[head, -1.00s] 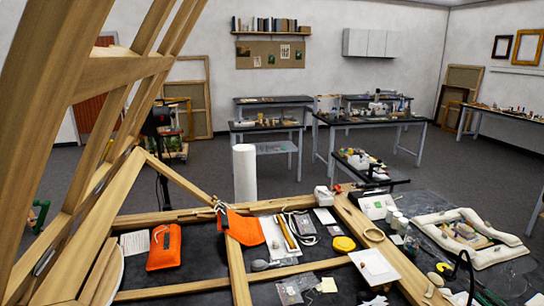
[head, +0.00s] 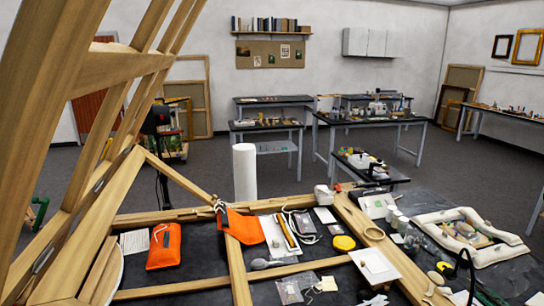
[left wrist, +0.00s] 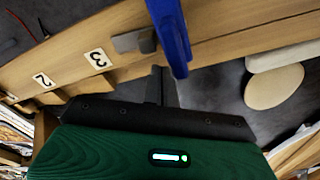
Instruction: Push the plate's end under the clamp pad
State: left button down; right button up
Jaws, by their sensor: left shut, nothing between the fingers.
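In the left wrist view my left gripper (left wrist: 162,86) is shut and empty, its dark fingers pointing up the picture from the green and black hand. Just beyond the fingertips a blue clamp-like bar (left wrist: 171,38) crosses the wooden beam. A small grey metal piece (left wrist: 133,41) lies on the beam at the bar's left and reaches close to it. I cannot tell whether this piece is the plate or the pad, or whether the fingers touch it. I cannot make out the clamp and plate in the head view. My right gripper is in neither view.
The wooden beam (left wrist: 215,48) carries labels 2 and 3. A pale rounded object (left wrist: 274,87) lies to its right. In the head view a large wooden frame (head: 85,70) fills the left. Orange pouches (head: 164,247) and a white roll (head: 244,173) are on or near the bench.

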pick_arm(q)
jog(key=shift+f+b, duration=0.3)
jog(key=shift+f, duration=0.65)
jog(key=shift+r+p, duration=0.2)
jog(key=shift+p, duration=0.4)
jog(key=shift+s+d, duration=0.1)
jog(key=shift+s, duration=0.25)
jog(key=shift+s+d+f+p, duration=0.15)
jog(key=shift+s+p, duration=0.15)
jog(key=shift+p, duration=0.15)
